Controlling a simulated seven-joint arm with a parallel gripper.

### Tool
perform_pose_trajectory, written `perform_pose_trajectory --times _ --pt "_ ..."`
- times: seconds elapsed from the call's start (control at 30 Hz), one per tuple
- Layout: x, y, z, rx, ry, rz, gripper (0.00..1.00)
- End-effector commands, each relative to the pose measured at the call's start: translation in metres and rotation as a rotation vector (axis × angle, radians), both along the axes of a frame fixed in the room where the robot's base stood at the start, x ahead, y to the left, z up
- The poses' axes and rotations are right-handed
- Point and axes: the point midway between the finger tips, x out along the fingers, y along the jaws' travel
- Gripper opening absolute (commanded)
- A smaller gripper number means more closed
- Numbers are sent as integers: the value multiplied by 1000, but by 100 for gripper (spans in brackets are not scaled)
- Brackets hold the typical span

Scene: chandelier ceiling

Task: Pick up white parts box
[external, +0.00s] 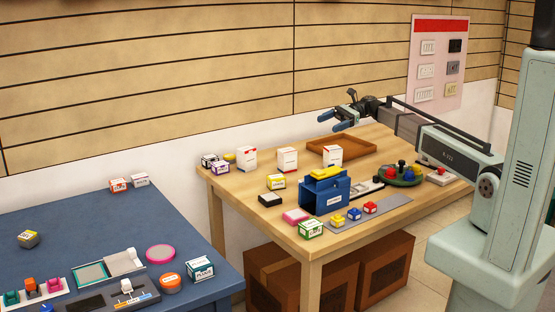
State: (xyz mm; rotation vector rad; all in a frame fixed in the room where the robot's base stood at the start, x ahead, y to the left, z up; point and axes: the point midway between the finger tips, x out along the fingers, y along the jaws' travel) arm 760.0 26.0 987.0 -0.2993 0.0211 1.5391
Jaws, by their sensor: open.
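Three white boxes with small red marks stand upright along the back of the wooden table: a left one (246,158), a middle one (287,160) and a right one (332,156). I cannot tell which one is the parts box. Smaller white cartons with coloured labels also lie on this table, such as a green-labelled one (310,229) at the front corner and a yellow-labelled one (276,182). My gripper (335,134) is open and empty, its blue fingertips pointing left, above the back of the table and apart from the boxes.
A brown tray (312,146) lies behind the right white box. A blue container (326,197) with a yellow top stands mid-table. A green round tray (411,182) with coloured knobs is at the right. A blue table (90,233) with small items stands at the left.

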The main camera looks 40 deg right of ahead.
Motion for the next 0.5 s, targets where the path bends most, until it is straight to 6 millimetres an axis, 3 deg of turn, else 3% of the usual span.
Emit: perform_pose_trajectory --times 0.03,0.1,0.5 --pt "-6 -21 2 29 23 -38 83" --pt "-11 -43 6 68 51 -77 83" --pt "-37 -132 20 232 156 -228 83"
